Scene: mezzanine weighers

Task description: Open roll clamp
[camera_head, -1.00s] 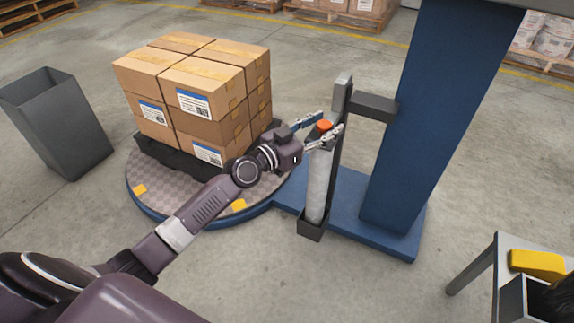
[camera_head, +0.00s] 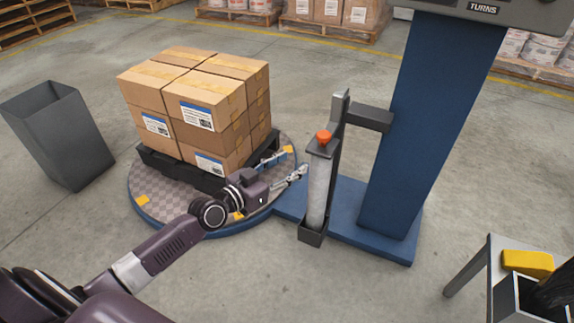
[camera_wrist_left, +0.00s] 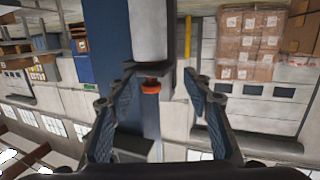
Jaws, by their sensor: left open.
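The roll clamp (camera_head: 322,149) is a dark cap with an orange knob (camera_head: 323,136) at the top of an upright roll of clear film (camera_head: 319,187). The roll stands in a dark holder beside a grey post. I cannot tell whether the clamp is open. My left gripper (camera_head: 286,165) is open and empty, left of the roll and below the knob, apart from both. In the left wrist view the picture is upside down; the orange knob (camera_wrist_left: 151,86) and roll (camera_wrist_left: 152,30) show between the spread fingers. My right gripper is not in view.
Stacked cartons (camera_head: 198,105) stand on a dark pallet on the round turntable (camera_head: 155,212), close behind my left gripper. A blue column (camera_head: 425,130) rises right of the roll. A grey bin (camera_head: 60,135) stands left; a table with a yellow item (camera_head: 527,264) stands lower right.

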